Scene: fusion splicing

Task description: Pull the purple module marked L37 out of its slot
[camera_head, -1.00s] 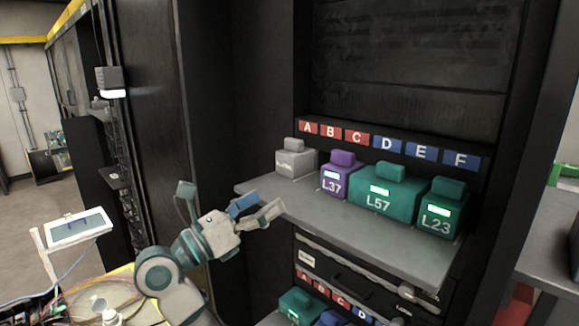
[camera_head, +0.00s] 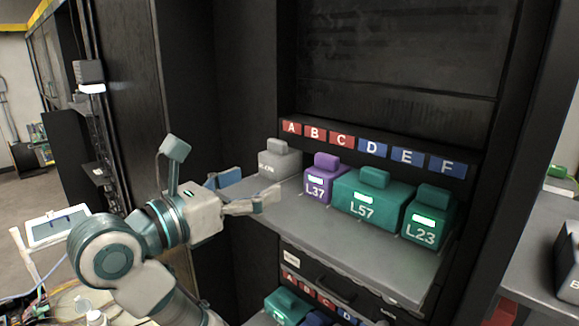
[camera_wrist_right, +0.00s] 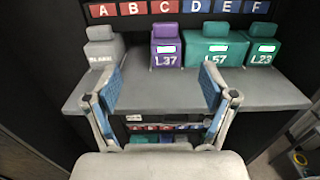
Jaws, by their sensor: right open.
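My left gripper is in neither view.
A grey module (camera_head: 279,161) stands left of L37. A green module L57 (camera_head: 368,203) is close on its right, then green L23 (camera_head: 428,218). The shelf front (camera_head: 350,255) is bare. A lower shelf holds more modules (camera_head: 287,304).

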